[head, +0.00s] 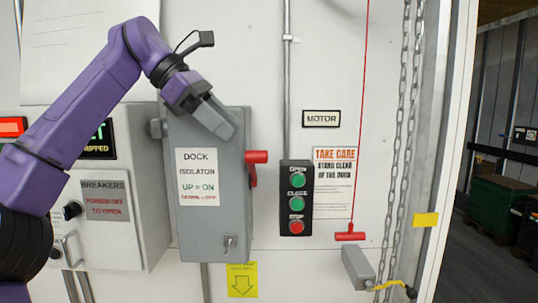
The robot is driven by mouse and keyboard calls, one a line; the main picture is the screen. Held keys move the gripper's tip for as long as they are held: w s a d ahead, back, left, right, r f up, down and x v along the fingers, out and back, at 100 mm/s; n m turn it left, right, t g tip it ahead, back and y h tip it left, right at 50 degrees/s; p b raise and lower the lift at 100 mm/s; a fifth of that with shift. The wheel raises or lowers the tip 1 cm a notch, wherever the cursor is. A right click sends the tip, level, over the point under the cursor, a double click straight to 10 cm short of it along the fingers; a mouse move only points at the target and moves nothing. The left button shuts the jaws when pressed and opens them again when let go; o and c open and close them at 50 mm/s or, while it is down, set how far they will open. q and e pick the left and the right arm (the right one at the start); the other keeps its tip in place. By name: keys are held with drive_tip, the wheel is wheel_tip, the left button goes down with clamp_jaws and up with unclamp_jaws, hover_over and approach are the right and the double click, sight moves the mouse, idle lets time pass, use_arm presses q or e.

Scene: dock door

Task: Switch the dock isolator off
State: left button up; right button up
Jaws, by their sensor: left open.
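The dock isolator (209,233) is a grey upright box on the wall, left of the middle. Its white label reads "DOCK ISOLATOR, UP = ON", with a red line below for down as off. A red lever (257,157) is on its right side, the grip at the upper end and the red arm running down from it, so it looks up. My left gripper (222,122) is open, in front of the upper part of the box, above and left of the lever, apart from it. My right gripper is out of view.
A breaker cabinet (146,215) stands left of the isolator. A button station (296,198) with two green buttons and a red one is to its right. A red pull cord (360,110) and chains (398,130) hang farther right. Bare wall lies between lever and buttons.

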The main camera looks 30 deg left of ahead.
sight(252, 151)
use_arm(q)
drive_tip(key=d+f, duration=0.1)
drive_tip(key=w+d+f, duration=0.1)
drive_tip(key=d+f, duration=0.1)
drive_tip(key=shift+d+f, duration=0.25)
drive_tip(key=shift+f, duration=0.05)
drive_tip(key=x, duration=0.4)
drive_tip(key=shift+w+f, duration=0.2)
drive_tip(key=shift+w, duration=0.3)
drive_tip(key=shift+s+d+r, duration=0.1)
drive_tip(key=shift+s, duration=0.2)
drive_tip(key=shift+c, duration=0.7)
clamp_jaws()
